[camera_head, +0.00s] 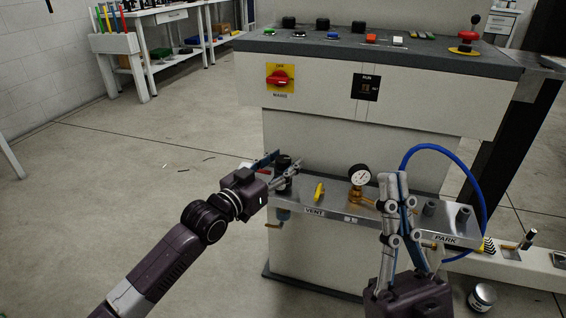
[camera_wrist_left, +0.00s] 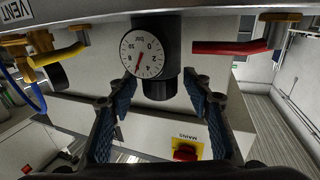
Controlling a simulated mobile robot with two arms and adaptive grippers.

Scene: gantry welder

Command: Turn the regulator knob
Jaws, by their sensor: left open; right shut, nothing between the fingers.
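The regulator is a dark body with a black knob on top (camera_head: 284,160), at the left end of the metal shelf. In the left wrist view, its white dial gauge (camera_wrist_left: 143,55) faces me and the black knob (camera_wrist_left: 160,89) shows beside it, upside down. My left gripper (camera_head: 280,164) is open, its fingers on either side of the knob. The wrist view shows gaps between both fingers (camera_wrist_left: 158,84) and the knob; contact is not visible. My right gripper (camera_head: 394,178) is shut and empty, pointing up in front of the shelf.
The shelf (camera_head: 340,214) also carries a yellow lever (camera_head: 319,191) and a brass gauge (camera_head: 359,174). A red handle (camera_wrist_left: 215,47) lies close beside my left fingers. A blue hose (camera_head: 470,170) loops at the right. The control panel (camera_head: 370,55) overhangs behind.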

